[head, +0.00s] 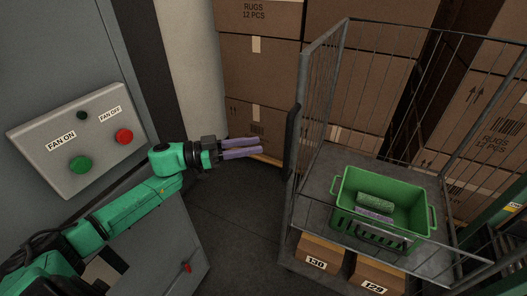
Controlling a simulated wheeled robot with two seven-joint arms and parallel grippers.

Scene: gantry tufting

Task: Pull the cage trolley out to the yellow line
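The cage trolley (318,205) stands at the right in the head view, with grey wire sides and a flat deck. A dark upright bar (292,140) runs along its left edge. A green crate (368,184) sits inside it, holding a green roll and a purplish roll. My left gripper (259,146) points right, left of the dark bar and apart from it. Its two purplish fingers show a narrow gap with nothing between them. My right gripper is not in view. No yellow floor line shows in this view.
A grey control box (82,140) with a green and a red button is on the cabinet at left. Boxes marked 130 (317,254) and 129 (376,276) sit low under the crate. Stacked cartons (262,70) stand behind. Dark floor (236,225) is clear between cabinet and trolley.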

